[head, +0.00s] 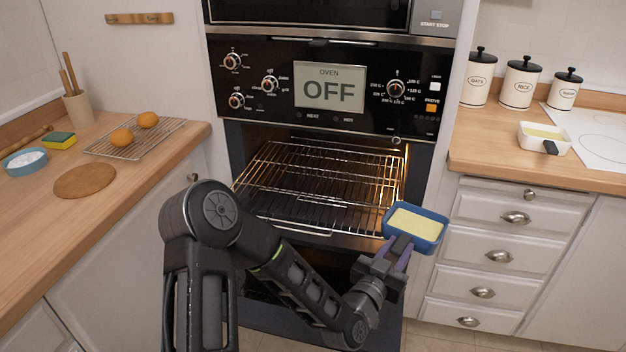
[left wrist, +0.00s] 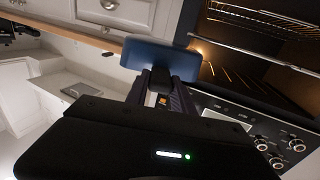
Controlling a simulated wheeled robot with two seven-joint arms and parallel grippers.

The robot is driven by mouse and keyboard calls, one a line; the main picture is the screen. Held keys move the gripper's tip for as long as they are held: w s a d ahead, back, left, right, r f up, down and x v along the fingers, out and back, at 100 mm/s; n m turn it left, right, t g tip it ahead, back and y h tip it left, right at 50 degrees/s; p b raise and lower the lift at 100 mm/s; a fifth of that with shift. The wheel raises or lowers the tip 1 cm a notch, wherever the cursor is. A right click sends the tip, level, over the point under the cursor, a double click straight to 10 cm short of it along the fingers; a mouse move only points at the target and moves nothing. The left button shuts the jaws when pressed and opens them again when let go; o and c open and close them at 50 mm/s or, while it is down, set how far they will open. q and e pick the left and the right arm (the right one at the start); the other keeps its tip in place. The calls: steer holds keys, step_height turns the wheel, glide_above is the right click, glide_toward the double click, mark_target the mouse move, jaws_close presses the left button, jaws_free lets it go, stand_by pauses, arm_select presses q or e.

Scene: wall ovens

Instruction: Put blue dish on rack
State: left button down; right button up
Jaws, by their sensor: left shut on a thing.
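The blue dish (head: 414,228) is a small rectangular dish with a pale yellow filling, level in the head view. My left gripper (head: 398,250) is shut on its near side and holds it up in front of the oven's right edge. The dish also shows in the left wrist view (left wrist: 160,60), between the fingertips of the left gripper (left wrist: 162,82). The wire oven rack (head: 315,185) is pulled partly out of the open, lit oven, and it is empty. The dish is right of the rack's front right corner. My right gripper is not in view.
The oven door (head: 270,305) hangs open below the rack. A drawer unit (head: 500,245) stands to the right. The right counter holds a white dish (head: 545,143) and canisters (head: 521,83). The left counter holds a cooling rack (head: 165,138) with buns, a sponge (head: 59,141) and a bowl (head: 24,162).

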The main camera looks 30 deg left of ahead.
arm_select(q)
steer(key=w+a+y+b, duration=0.1)
steer(key=w+a+b, duration=0.35)
steer(key=a, duration=0.35)
steer(key=r+n+y+b, duration=0.1)
steer(key=y+b, duration=0.1)
steer(key=b, duration=0.2)
glide_above(347, 229)
steer(key=shift+s+r, duration=0.1)
steer(key=s+a+r+n+y+b, duration=0.1)
steer(key=a+r+b, duration=0.1)
steer(key=a, duration=0.4)
steer(key=a+r+n+g+y+b, duration=0.1)
steer(key=a+r+b, duration=0.1)
steer(key=a+r, duration=0.3)
steer(key=shift+s+a+r+n+y, duration=0.15)
steer(key=shift+s+a+n+y, duration=0.25)
steer(key=shift+a, duration=0.65)
steer(key=shift+f+b, duration=0.75)
steer(key=shift+f, duration=2.4)
